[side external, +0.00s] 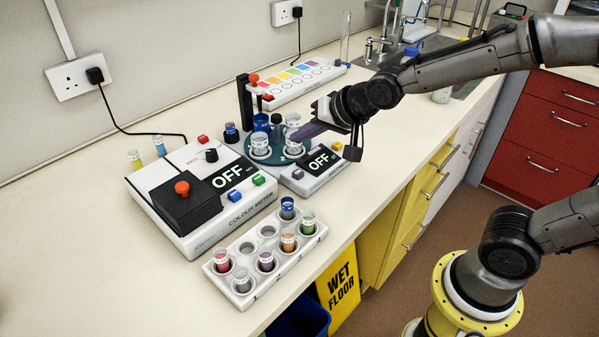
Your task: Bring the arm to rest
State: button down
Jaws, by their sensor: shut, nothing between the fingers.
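My gripper (308,130) is at the end of the arm, which reaches in from the right. It is above the device with the round turntable (262,158), beside the clear cups on it. The fingers are slim and closed together with nothing visible between them. I cannot tell whether they touch a cup. The arm is extended over the bench (90,240).
A colour meter (208,226) reading OFF stands at left. A white vial rack (288,256) with several coloured vials is in front. A second OFF display (322,161) sits under my gripper. A colour strip box (300,82) and sink (455,62) are behind.

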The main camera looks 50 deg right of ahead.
jog(key=s+d+r+n, duration=0.1)
jog(key=s+d+r, duration=0.3)
jog(key=s+r, duration=0.55)
jog(key=s+f+n+g, duration=0.1)
jog(key=s+f+n, duration=0.1)
jog(key=s, duration=0.5)
jog(key=s+f+n+g+h, duration=0.1)
jog(key=s+f+n+g, duration=0.1)
jog(key=s+n, duration=0.3)
jog(key=s+f, duration=0.1)
jog(key=s, duration=0.2)
jog(key=shift+d+f+g, duration=0.2)
jog(key=shift+f+g, duration=0.1)
jog(key=shift+f, duration=0.05)
